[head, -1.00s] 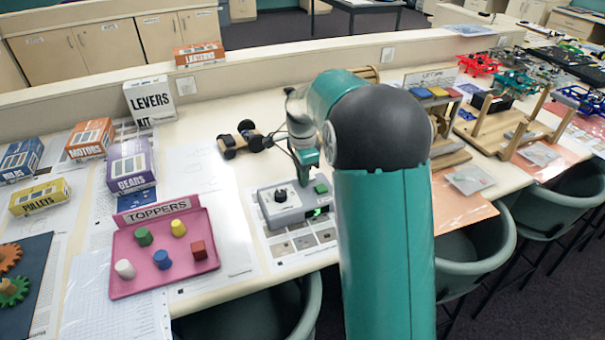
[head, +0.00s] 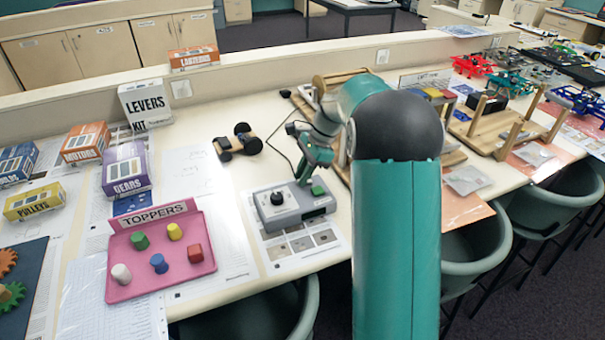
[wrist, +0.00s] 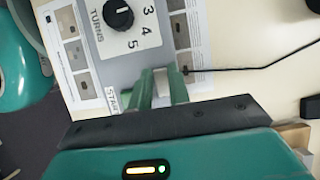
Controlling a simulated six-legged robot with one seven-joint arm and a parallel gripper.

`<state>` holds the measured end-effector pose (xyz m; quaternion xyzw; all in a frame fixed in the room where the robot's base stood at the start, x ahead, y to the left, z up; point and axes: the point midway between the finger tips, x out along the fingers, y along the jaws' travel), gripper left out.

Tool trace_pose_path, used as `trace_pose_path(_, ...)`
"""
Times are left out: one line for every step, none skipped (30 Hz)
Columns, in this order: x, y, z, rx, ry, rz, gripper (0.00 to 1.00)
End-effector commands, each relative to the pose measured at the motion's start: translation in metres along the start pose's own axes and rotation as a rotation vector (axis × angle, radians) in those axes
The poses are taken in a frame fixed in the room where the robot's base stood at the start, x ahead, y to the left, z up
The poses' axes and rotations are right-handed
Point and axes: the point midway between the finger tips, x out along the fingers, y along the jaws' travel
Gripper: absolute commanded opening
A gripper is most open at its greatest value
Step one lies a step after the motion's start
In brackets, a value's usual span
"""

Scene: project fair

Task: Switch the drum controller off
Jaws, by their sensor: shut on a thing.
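The drum controller (head: 292,208), a grey box with a black knob (head: 277,198) and a green button (head: 318,190), lies on the bench in the head view. The display window (head: 314,213) on its front looks dark. My gripper (wrist: 165,78) is at the controller's edge beside that label. Its fingers are shut on a small pale part between them. They hide most of it, so I cannot tell what it is.
A black cable (wrist: 250,66) runs from beside the fingers across the bench. A small wheeled cart (head: 238,143) stands behind the controller. A pink tray (head: 125,270) with several pegs is to the left. Wooden frames stand to the right.

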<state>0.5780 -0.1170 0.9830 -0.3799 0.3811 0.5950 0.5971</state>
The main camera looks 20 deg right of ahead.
Motion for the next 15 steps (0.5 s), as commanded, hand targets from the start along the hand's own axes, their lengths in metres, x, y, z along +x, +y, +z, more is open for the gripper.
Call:
trace_pose_path(-0.0004,0.0,0.0001,0.0,0.0,0.0,0.0)
trace_pose_path(-0.0004,0.0,0.0001,0.0,0.0,0.0,0.2)
trace_pose_path(-0.0004,0.0,0.0001,0.0,0.001,-0.001,0.28)
trace_pose_path(-0.0004,0.0,0.0001,0.0,0.001,0.0,0.34)
trace_pose_path(-0.0004,0.0,0.0001,0.0,0.001,0.0,0.4)
trace_pose_path(-0.0004,0.0,0.0001,0.0,0.001,0.0,0.4)
trace_pose_path(-0.0003,0.0,0.0001,0.0,0.001,0.0,0.4)
trace_pose_path(-0.0003,0.0,0.0001,0.0,0.001,0.0,0.4)
trace_pose_path(-0.0003,0.0,0.0001,0.0,0.001,0.0,0.4)
trace_pose_path(-0.0002,0.0,0.0002,0.0,0.001,0.0,0.4)
trace_pose_path(-0.0002,0.0,0.0002,0.0,0.001,0.0,0.4)
trace_pose_path(-0.0002,0.0,0.0002,0.0,0.001,0.0,0.4)
trace_pose_path(-0.0005,-0.0001,0.0001,0.0,0.002,0.0,0.4)
trace_pose_path(-0.0011,-0.0001,0.0002,0.0,0.002,0.0,0.4)
trace_pose_path(-0.0027,-0.0002,0.0001,0.0,0.002,-0.001,0.4)
